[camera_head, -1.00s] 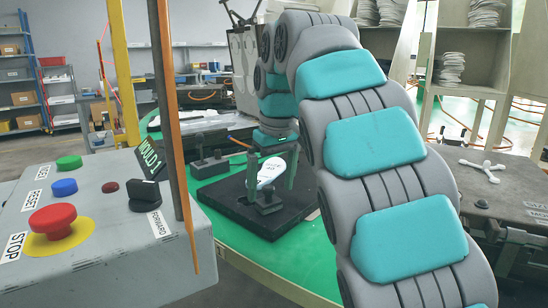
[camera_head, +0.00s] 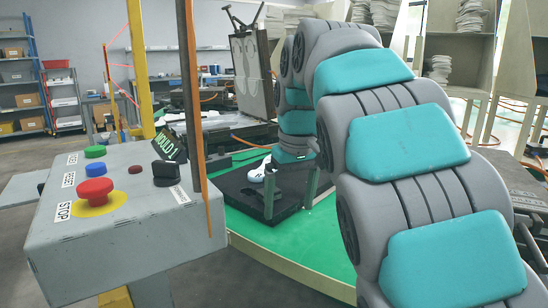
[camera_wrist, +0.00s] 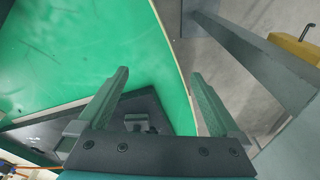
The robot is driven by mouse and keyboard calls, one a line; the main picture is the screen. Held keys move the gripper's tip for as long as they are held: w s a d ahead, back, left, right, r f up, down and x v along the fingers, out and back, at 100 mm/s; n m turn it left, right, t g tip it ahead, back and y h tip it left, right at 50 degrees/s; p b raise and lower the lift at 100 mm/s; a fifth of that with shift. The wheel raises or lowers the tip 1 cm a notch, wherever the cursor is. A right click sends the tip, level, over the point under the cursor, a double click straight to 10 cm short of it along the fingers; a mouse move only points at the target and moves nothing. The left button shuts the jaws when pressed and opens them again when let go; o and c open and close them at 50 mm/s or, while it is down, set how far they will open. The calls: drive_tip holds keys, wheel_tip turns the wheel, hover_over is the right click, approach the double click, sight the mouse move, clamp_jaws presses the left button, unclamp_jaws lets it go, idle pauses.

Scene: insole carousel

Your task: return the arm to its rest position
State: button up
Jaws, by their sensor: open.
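My gripper (camera_head: 290,192) hangs at the end of my grey and teal arm in the head view, over the black mould plate's near right side. Its two fingers are spread, with nothing between them. In the wrist view my gripper (camera_wrist: 160,75) also shows open and empty, over the green table's edge. The white insole-shaped piece (camera_head: 258,173) lies at the black mould plate (camera_head: 238,190), left of the fingers and apart from them as seen. My arm hides part of the table behind it.
A grey control box (camera_head: 125,230) with a red stop button (camera_head: 95,190) stands at the front left. An orange-edged post (camera_head: 200,120) rises beside it. The green table (camera_head: 300,245) has bare surface in front of the plate. Shelves with white stacks (camera_head: 440,68) stand behind right.

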drive_tip(key=s+d+f+m+g, duration=0.1)
drive_tip(key=s+d+f, duration=0.3)
drive_tip(key=s+f, duration=0.3)
drive_tip(key=s+d+f+m+g, duration=0.1)
drive_tip(key=s+d+f, duration=0.3)
drive_tip(key=s, duration=1)
drive_tip(key=s+d+f+m+g, duration=0.1)
drive_tip(key=s+d+f+m, duration=0.2)
drive_tip(key=s+f, duration=0.8)
drive_tip(key=shift+s+d+h, duration=0.15)
drive_tip(key=shift+d+h, duration=0.25)
drive_tip(key=shift+d, duration=0.05)
drive_tip(key=shift+f, duration=0.1)
drive_tip(key=shift+c, duration=0.2)
